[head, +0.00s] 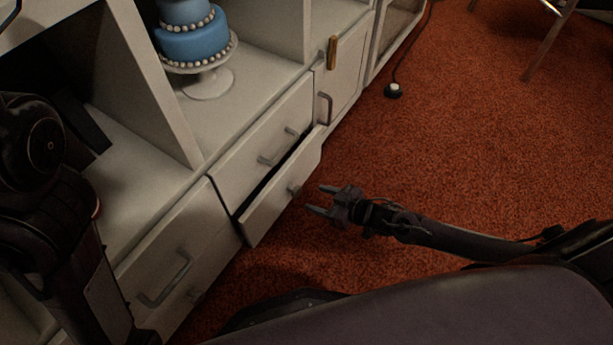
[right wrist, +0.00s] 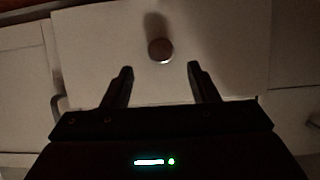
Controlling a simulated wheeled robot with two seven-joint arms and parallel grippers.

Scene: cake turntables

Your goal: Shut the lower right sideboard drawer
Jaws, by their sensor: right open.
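The lower right sideboard drawer (head: 283,194) stands partly open, with a dark gap behind the top of its pale front. A knob (head: 294,189) sits on that front. In the right wrist view the drawer front (right wrist: 225,40) fills the middle, with the round knob (right wrist: 160,50) just beyond and between the fingertips. My right gripper (head: 316,199) is open and empty, a little in front of the drawer front, its fingers pointing at it. It also shows in the right wrist view (right wrist: 160,69), apart from the knob. My left arm is at the left; its gripper is not visible.
The upper drawer (head: 262,140) with a bar handle looks shut. A cabinet door (head: 345,72) is to its right. A blue cake (head: 193,42) on a white stand (head: 209,84) stands in the shelf above.

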